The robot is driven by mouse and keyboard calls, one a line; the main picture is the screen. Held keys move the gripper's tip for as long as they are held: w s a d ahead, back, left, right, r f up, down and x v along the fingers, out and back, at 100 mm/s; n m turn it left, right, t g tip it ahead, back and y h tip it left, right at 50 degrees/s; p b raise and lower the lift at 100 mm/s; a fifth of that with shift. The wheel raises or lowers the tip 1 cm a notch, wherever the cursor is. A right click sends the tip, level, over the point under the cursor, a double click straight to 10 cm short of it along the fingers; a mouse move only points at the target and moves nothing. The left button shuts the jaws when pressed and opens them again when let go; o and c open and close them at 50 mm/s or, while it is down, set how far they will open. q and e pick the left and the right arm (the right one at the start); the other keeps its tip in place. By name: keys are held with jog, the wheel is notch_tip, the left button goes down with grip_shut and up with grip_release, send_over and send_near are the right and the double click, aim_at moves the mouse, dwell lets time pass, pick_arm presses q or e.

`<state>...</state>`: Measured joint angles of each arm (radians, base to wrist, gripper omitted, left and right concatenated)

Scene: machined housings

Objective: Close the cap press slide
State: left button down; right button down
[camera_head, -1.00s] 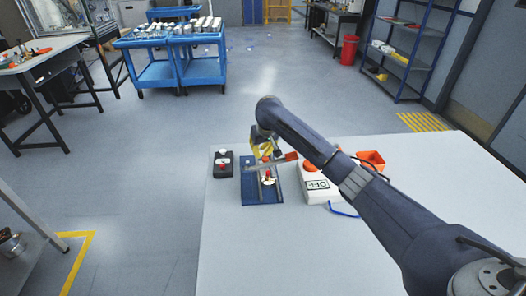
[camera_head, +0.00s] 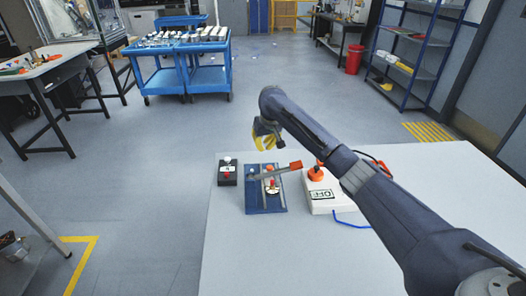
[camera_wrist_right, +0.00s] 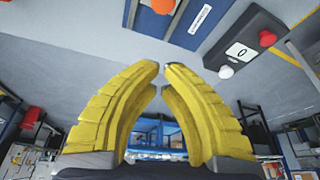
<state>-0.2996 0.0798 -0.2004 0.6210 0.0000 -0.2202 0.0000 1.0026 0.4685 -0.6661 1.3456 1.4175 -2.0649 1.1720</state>
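The cap press stands on a blue base plate (camera_head: 258,205) on the table, with a grey lever ending in a flat orange-red handle (camera_head: 288,167). A small red part and a pale round part sit at its middle; how far the slide is in cannot be told. My right gripper (camera_head: 264,142) is above and behind the press, clear of it. In the right wrist view its yellow fingers (camera_wrist_right: 161,72) lean together, tips almost meeting, nothing between them. That view also shows part of the blue plate (camera_wrist_right: 190,25) and an orange knob (camera_wrist_right: 163,5). My left gripper is out of view.
A black box (camera_head: 228,180) with red and white knobs stands left of the press. A white box (camera_head: 322,203) marked OFF, with an orange button and blue cable, stands right. My right arm passes over the table's right part. The front of the table (camera_head: 270,260) is clear.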

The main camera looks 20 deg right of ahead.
jog(key=v, duration=0.3)
jog(key=c, duration=1.9)
grip_release()
jog(key=shift+r, duration=0.3)
jog(key=shift+c, duration=0.2)
jog(key=o, duration=0.8)
jog(key=shift+t+h, duration=0.3)
jog(key=shift+t, duration=0.1)
jog(key=r, duration=0.2)
jog(key=w+r, duration=0.1)
jog(key=r, duration=0.3)
jog(key=shift+w+d+r, duration=0.1)
jog(key=shift+w+d, duration=0.1)
jog(key=shift+d, duration=0.1)
jog(key=shift+c, duration=0.2)
jog(key=m+g, duration=0.5)
jog(key=m, duration=0.7)
send_over(270, 167)
notch_tip(270, 167, down, 18)
jog(key=shift+w+r, duration=0.15)
jog(key=shift+r, duration=0.1)
jog(key=shift+d, duration=0.1)
grip_shut()
